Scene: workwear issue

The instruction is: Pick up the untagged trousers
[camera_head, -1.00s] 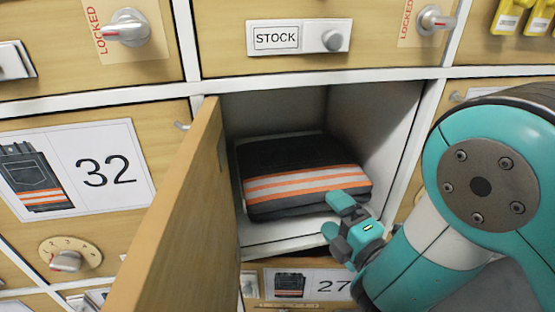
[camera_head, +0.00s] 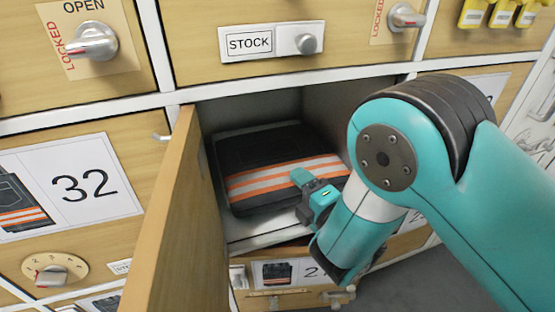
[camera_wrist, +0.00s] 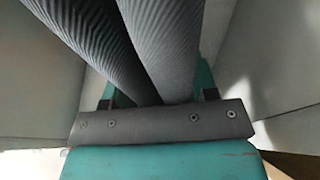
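The folded trousers (camera_head: 265,150), dark with an orange and silver band, lie flat in the open locker compartment. No tag shows on the visible side. My gripper (camera_head: 303,195) is at their front right edge, one teal finger over the top of the band. The lower finger is mostly hidden. Whether the fingers press on the cloth cannot be told.
The open wooden door (camera_head: 180,225) stands to the left of the compartment. A STOCK drawer front (camera_head: 350,45) is above it and a labelled drawer (camera_head: 277,272) below. A panel marked 32 (camera_head: 70,185) is at left. Yellow tags (camera_head: 500,14) hang at upper right.

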